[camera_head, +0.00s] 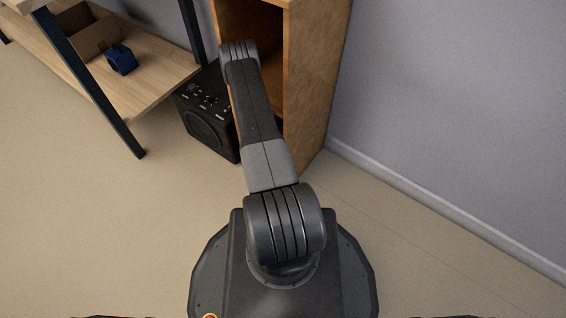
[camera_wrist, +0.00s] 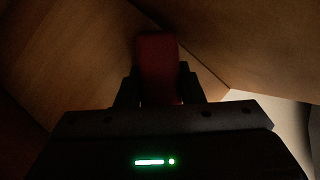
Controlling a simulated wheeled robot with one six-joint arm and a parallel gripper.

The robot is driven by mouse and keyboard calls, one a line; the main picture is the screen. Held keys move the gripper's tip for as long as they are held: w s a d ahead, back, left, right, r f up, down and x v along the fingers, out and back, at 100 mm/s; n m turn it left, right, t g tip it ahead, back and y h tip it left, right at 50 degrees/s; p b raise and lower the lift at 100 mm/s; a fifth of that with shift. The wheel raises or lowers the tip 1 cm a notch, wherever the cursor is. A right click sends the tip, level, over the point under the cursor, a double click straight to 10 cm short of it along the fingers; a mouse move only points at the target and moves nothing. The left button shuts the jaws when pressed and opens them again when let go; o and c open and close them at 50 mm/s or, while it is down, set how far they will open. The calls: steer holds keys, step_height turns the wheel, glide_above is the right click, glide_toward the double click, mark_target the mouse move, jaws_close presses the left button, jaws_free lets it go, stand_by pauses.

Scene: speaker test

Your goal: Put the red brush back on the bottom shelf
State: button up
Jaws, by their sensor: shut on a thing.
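My gripper (camera_wrist: 158,88) is shut on the red brush (camera_wrist: 157,55), which shows dark red between the two fingers in the wrist view. The wooden shelf unit (camera_head: 313,85) stands ahead in the head view, and my arm reaches into its dark opening. Wooden panels (camera_wrist: 75,60) of it surround the gripper in the wrist view. The gripper and brush are hidden in the head view. The wrist view is dark, so I cannot tell whether the brush touches a panel or which shelf it is at.
A black speaker (camera_head: 208,125) stands on the floor just left of the shelf unit, close to my arm. A wooden rack (camera_head: 150,75) at the left holds a cardboard box (camera_head: 88,38) and a blue object (camera_head: 121,58). The wall (camera_head: 450,100) is at the right. Floor (camera_head: 90,230) is clear at left.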

steer(key=shift+f, duration=0.15)
steer(key=o, duration=1)
steer(key=shift+c, duration=0.2)
steer(key=shift+r, duration=0.3)
steer(key=w+p+v, duration=0.1)
steer(key=p+v, duration=0.2)
steer(key=v, duration=0.8)
steer(key=shift+s+a+r+p, duration=0.2)
steer(key=shift+s+r+p, duration=0.2)
steer(key=shift+s, duration=0.1)
steer(key=shift+f, duration=0.15)
